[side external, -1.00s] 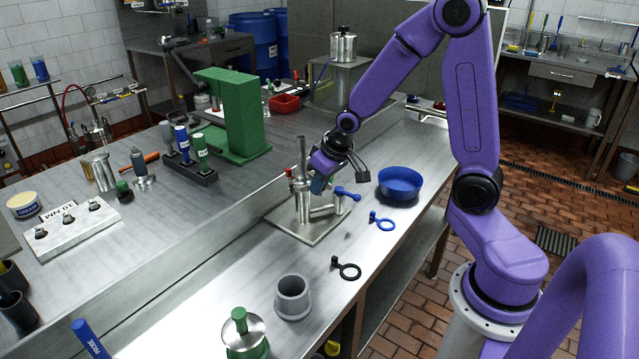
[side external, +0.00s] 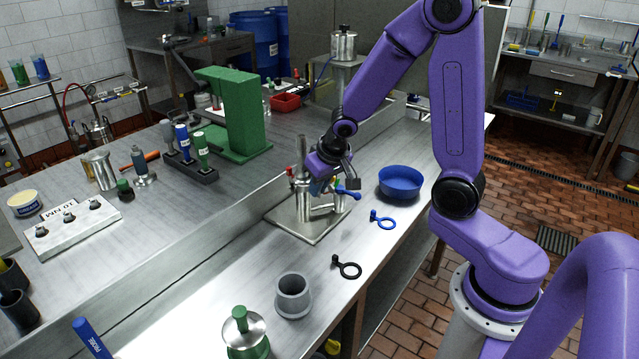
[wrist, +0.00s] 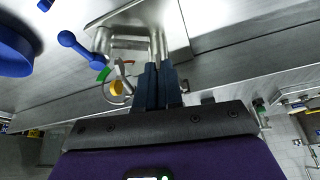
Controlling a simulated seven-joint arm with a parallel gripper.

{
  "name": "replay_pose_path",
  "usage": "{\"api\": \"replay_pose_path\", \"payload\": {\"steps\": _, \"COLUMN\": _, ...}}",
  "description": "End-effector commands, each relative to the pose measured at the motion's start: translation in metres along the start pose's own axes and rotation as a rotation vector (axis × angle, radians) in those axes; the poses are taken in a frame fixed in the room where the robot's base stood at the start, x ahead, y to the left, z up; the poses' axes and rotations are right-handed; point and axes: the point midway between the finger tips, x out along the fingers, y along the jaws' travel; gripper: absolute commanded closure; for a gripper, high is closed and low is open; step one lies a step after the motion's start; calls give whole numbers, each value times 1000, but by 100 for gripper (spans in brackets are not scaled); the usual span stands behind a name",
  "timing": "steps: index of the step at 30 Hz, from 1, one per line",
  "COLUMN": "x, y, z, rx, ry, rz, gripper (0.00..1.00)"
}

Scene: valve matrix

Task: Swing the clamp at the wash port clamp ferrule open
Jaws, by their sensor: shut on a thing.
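The metal pipe fitting stands on a square steel plate (side external: 318,234) on the bench. It has an upright pipe (side external: 302,152) and a blue-handled lever (side external: 347,193). My gripper (side external: 316,187) is at the upright, partly covering it. In the wrist view my gripper (wrist: 157,70) has its dark fingers close together against the pipework. What is between the fingertips is mostly hidden; it appears to be part of the clamp. A thin curved metal piece (wrist: 108,96) and a yellow round part (wrist: 117,88) show just left of the fingers, with the blue lever (wrist: 80,45) beyond.
A blue bowl (side external: 400,183) stands right of the plate. A blue ring tool (side external: 383,221), a black ring tool (side external: 347,267) and a grey cup (side external: 293,296) lie along the bench front. A green press frame (side external: 233,115) stands behind on the left. Bench between these is clear.

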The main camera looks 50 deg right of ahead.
Motion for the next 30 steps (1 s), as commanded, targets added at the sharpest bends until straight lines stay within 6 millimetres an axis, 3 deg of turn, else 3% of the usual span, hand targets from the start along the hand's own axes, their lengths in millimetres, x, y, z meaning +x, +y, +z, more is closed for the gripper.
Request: {"api": "replay_pose_path", "payload": {"steps": 30, "x": -3, "y": -34, "z": 6, "rx": 466, "ry": 2, "rz": 192, "gripper": 100}}
